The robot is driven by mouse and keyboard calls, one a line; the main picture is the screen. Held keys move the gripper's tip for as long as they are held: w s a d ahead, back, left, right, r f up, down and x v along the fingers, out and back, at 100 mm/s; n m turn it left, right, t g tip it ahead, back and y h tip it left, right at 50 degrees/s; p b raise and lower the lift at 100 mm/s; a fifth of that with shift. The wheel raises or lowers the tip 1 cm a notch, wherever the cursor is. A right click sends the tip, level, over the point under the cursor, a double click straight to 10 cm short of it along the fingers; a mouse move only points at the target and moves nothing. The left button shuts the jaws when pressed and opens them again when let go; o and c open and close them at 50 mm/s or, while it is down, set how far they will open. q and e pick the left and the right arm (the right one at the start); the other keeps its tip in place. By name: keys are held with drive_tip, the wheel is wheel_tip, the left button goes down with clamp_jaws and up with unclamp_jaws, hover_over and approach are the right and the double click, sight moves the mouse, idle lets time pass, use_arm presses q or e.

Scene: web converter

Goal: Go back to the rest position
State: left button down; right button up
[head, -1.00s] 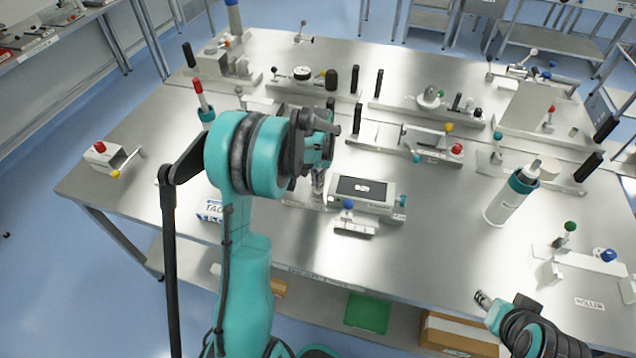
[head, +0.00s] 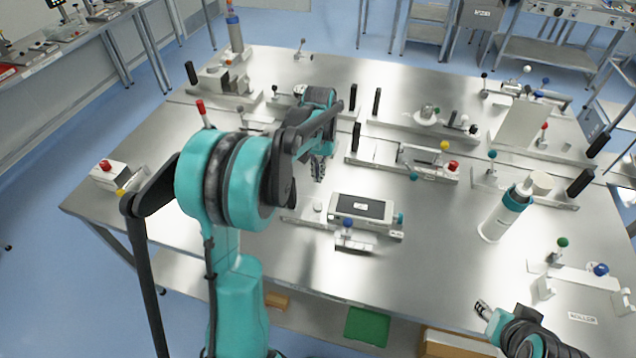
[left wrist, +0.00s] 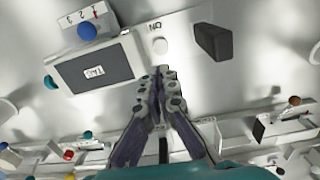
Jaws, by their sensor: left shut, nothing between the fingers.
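My left gripper (head: 318,168) hangs above the steel table, behind and to the left of a white device with a dark screen (head: 361,208). Its fingers are together and empty. The left wrist view shows the fingers (left wrist: 161,95) closed, pointing at the area beside the same device (left wrist: 95,72) and a round white button (left wrist: 160,46). My left arm is bent at the elbow in front of the table's left part. My right gripper (head: 483,309) is at the table's front right edge; it is small, and its finger state is not clear.
A white and teal cylinder (head: 507,208) stands on the right of the table (head: 440,265). A white box with a red button (head: 108,174) is at the left edge. Several fixtures with coloured knobs and black handles line the back. The front middle is mostly clear.

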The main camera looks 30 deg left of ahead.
use_arm(q)
drive_tip(key=shift+r, duration=0.55)
drive_tip(key=s+d+m+t+b, duration=0.1)
drive_tip(key=s+d+t+b, duration=0.2)
drive_tip(key=s+d+b, duration=0.45)
drive_tip(key=s+d+f+t+b, duration=0.2)
drive_tip(key=s+d+f, duration=0.1)
drive_tip(key=s, duration=0.3)
drive_tip(key=s+d+f+m+t+b, duration=0.1)
drive_tip(key=s+d+f+t+b, duration=0.1)
drive_tip(key=s+d+f, duration=0.2)
drive_tip(key=shift+s+d+m, duration=0.3)
drive_tip(key=shift+s+d, duration=0.05)
drive_tip(key=shift+s, duration=0.7)
